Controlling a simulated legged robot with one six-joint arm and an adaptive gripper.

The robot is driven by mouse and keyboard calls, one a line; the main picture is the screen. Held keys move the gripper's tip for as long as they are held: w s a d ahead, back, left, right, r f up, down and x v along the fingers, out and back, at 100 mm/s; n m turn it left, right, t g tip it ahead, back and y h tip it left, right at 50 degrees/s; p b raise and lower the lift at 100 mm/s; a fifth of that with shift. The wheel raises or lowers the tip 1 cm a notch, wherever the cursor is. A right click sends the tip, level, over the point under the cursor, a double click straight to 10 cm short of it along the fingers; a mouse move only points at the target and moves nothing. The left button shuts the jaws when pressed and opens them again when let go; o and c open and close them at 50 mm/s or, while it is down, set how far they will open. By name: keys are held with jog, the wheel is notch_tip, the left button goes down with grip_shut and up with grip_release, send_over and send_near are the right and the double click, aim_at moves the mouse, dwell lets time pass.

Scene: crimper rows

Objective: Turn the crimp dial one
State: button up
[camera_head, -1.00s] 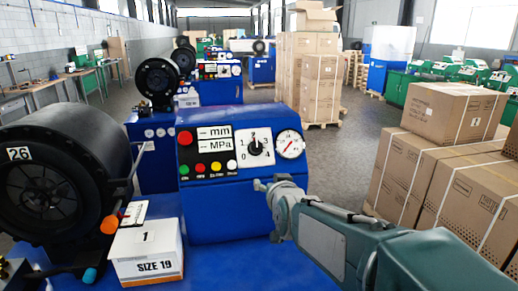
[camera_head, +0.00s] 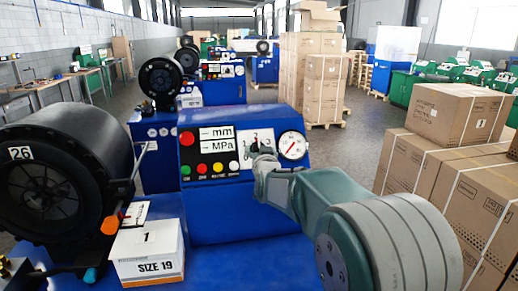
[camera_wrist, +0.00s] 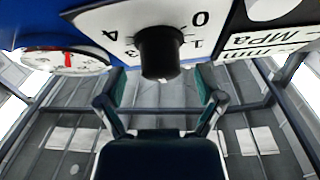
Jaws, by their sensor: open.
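The crimp dial is a white plate (camera_head: 243,136) with numbers, on the front of the blue control box between the display and the round gauge. In the wrist view the plate (camera_wrist: 110,22) appears turned over, with 0, 1 and 4 readable. Its black knob (camera_wrist: 160,52) stands out toward the wrist camera. My gripper (camera_wrist: 160,92) is open, one finger on each side and just short of the knob, with no clear contact. In the head view my gripper (camera_head: 263,160) covers the dial's lower part, so the knob's setting is hard to read.
The red-needle gauge (camera_head: 292,145) sits right beside the dial. Colored buttons (camera_head: 210,168) lie to its left. A SIZE 19 box (camera_head: 147,252) stands on the blue bench, beside the black crimper head (camera_head: 60,180). Cardboard boxes (camera_head: 455,110) stack on the right.

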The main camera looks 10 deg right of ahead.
jog(key=shift+w, duration=0.9)
jog(key=c, duration=1.1)
jog(key=shift+c, duration=0.2)
